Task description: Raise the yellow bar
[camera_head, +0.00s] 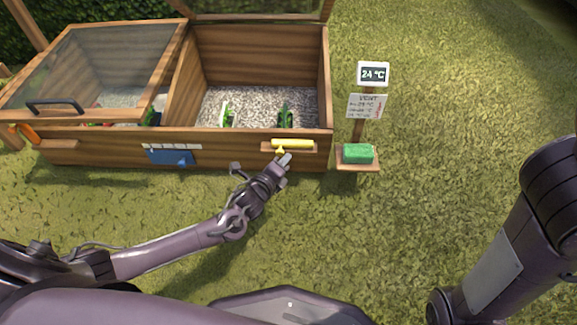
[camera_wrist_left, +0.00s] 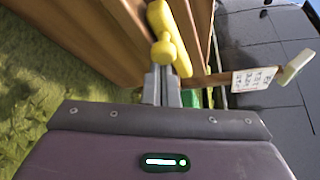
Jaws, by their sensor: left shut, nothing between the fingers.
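The yellow bar (camera_head: 293,144) lies horizontally along the front wall of the wooden cold frame, at a small wooden ledge (camera_head: 305,150) near the right end. It also shows in the left wrist view (camera_wrist_left: 160,18), just beyond my fingertips. My left gripper (camera_head: 285,160) is shut and empty, with its fingertips just below the left part of the bar. In the left wrist view the shut fingers (camera_wrist_left: 162,72) point at the bar's knobbed part; I cannot tell whether they touch it. My right gripper is not in view; only part of my right arm shows.
The right compartment of the wooden cold frame (camera_head: 328,90) is open, with gravel and small plants inside. A glazed lid (camera_head: 110,55) covers the left one. A signpost with a "24 °C" display (camera_head: 373,74) and a green block (camera_head: 357,153) stands to the right. Grass around is clear.

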